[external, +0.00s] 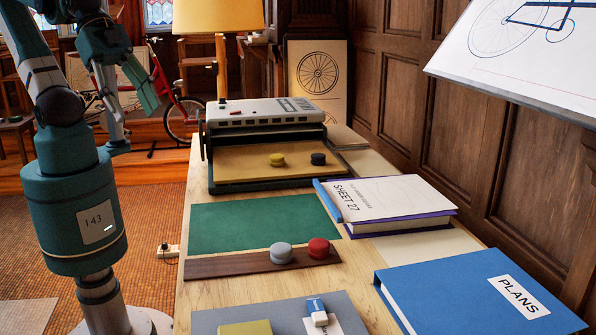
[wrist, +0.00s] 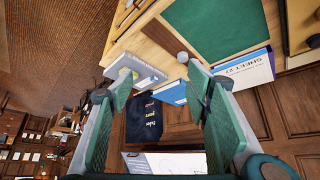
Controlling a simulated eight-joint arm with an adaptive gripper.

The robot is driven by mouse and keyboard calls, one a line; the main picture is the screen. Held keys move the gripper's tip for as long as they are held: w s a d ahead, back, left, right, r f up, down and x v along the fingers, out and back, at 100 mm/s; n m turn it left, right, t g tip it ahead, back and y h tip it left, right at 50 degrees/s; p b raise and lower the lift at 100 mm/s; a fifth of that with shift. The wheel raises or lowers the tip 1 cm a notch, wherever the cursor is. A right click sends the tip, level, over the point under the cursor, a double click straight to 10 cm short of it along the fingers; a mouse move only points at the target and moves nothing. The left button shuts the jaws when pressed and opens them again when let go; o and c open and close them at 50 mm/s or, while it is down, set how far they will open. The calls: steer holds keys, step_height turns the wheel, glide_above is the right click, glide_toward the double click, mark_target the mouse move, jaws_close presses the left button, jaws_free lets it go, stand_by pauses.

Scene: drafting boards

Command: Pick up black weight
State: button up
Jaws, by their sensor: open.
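The black weight (external: 318,159) is a small dark round knob-like piece on the tan bed of the grey-white machine (external: 264,114). A yellow weight (external: 277,160) sits to its left on the same bed, apart from it. My gripper (external: 138,126) is raised at the upper left, beyond the desk's left edge and well away from the black weight. Its green-padded fingers are spread and empty; they also show apart in the wrist view (wrist: 160,72).
A grey weight (external: 281,254) and a red weight (external: 318,248) sit on a dark wooden strip (external: 215,265). A lamp (external: 221,70) stands behind the machine. A green mat (external: 250,225) is bare. The Sheet 27 book (external: 385,198) and blue Plans binder (external: 460,295) lie right.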

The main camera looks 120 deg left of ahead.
steer(key=w+a+r+n+g+y+p, duration=0.1)
steer(key=w+a+r+n+g, duration=0.15)
steer(key=w+a+n, duration=0.65)
steer(key=n+g+h+p, duration=0.1)
steer(key=n+g+p, duration=0.35)
steer(key=n, duration=1.15)
glide_above(318, 155)
step_height(318, 155, down, 21)
steer(key=shift+r+b, duration=0.15)
steer(key=shift+b, duration=0.2)
steer(key=shift+s+a+f, duration=0.15)
steer(key=shift+a+f, duration=0.05)
steer(key=shift+a, duration=0.05)
steer(key=shift+f, duration=1.3)
steer(key=shift+f, duration=0.1)
